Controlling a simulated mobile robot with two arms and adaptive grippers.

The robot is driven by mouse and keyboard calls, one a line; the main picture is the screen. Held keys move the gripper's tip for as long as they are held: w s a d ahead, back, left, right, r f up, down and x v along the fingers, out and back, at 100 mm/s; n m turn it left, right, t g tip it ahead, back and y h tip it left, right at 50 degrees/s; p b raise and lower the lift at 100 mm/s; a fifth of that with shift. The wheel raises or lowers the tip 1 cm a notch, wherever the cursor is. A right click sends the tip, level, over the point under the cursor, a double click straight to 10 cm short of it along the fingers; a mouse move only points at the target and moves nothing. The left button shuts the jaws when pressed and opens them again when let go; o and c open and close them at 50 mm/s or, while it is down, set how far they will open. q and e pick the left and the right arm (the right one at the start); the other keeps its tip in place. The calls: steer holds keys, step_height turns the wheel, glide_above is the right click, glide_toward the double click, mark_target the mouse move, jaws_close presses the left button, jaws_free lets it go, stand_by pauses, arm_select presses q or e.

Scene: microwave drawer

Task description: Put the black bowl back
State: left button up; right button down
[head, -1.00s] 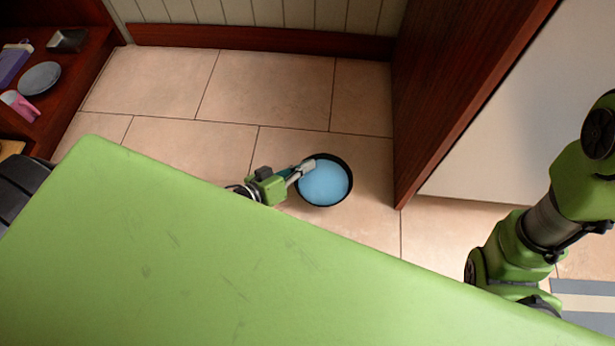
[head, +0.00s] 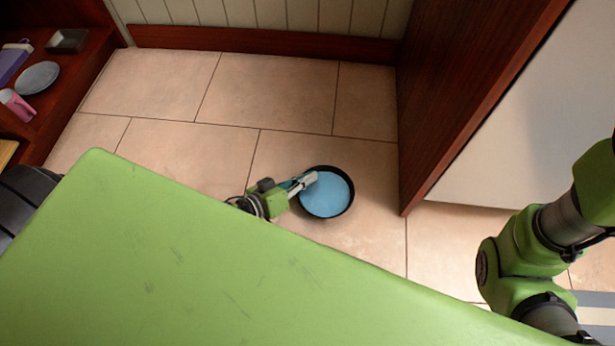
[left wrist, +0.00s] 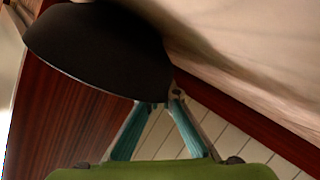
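The black bowl (head: 350,206) has a light blue inside and shows over the tiled floor in the middle of the head view. My left gripper (head: 310,179) reaches in from the left and its fingertips are at the bowl's left rim. In the left wrist view the bowl's dark outside (left wrist: 100,45) fills the upper left. There the left fingers (left wrist: 158,100) come together on its rim, shut on it. I cannot tell how far the bowl is above the floor. My right gripper is out of view.
A dark red wooden shelf (head: 82,85) at the left holds a grey plate (head: 38,77), a pink cup (head: 16,104) and a dark square dish (head: 67,41). A wooden panel (head: 455,110) rises right of the bowl. The tiled floor (head: 160,85) behind the bowl is clear.

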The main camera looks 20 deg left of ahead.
arm_select(q)
steer(key=o, duration=0.3)
steer(key=shift+r, duration=0.1)
